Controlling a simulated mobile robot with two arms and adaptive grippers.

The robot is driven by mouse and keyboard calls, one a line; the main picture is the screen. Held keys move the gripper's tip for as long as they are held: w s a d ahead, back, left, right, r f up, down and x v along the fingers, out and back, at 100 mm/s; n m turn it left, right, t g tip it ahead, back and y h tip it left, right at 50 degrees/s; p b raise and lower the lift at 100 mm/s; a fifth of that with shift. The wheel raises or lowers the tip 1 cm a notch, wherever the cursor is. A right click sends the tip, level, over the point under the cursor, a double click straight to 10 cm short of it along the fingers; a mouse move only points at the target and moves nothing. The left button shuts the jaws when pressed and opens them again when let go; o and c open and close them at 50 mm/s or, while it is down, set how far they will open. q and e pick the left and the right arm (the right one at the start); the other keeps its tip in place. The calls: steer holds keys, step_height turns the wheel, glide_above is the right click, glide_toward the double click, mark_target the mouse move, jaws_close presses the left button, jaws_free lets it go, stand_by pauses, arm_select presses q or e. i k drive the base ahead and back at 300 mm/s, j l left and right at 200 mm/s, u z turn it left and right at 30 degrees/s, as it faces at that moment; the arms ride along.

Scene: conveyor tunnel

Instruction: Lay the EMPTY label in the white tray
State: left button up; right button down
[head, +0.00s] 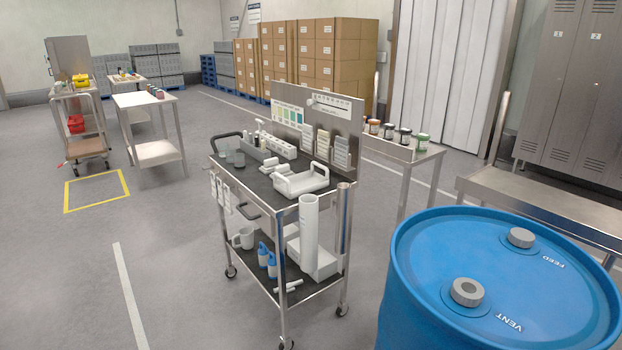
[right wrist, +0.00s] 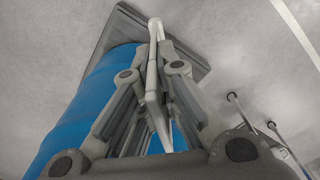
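The white tray (head: 303,181), with raised handles, sits on the top shelf of the steel cart (head: 262,186). White tags (head: 219,190) hang at the cart's left side, too small to read. My right gripper (right wrist: 157,72) shows only in the right wrist view. Its fingers are closed together around a thin pale piece (right wrist: 152,50), seen nearly edge-on, with a curved top and a narrow lower end. It looks like a tag; no wording shows, so I cannot tell whether it is the EMPTY label. My left gripper is not in view.
A large blue drum (head: 500,285) stands at the front right and appears beside my right gripper. Beakers (head: 232,156) and a white rack (head: 278,147) share the cart top. A tall white cylinder (head: 309,231) rises at its front.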

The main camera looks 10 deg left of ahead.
mark_target(297, 188)
steer(key=i+j+z, duration=0.1)
steer(key=i+j, duration=0.15)
steer(key=i+j+z, duration=0.15)
steer(key=j, duration=0.35)
steer(key=i+j+z, duration=0.1)
steer(key=i+j, duration=0.15)
steer(key=j, duration=0.15)
steer(key=i+j+z, duration=0.15)
steer(key=j, duration=0.25)
steer(key=i+j+z, duration=0.1)
steer(key=j, duration=0.35)
steer(key=i+j+z, duration=0.15)
steer(key=j, duration=0.3)
steer(key=i+j+z, duration=0.1)
steer(key=i+j, duration=0.15)
steer(key=j, duration=0.2)
steer(key=i+j+z, duration=0.15)
steer(key=j, duration=0.35)
steer(key=k, duration=0.05)
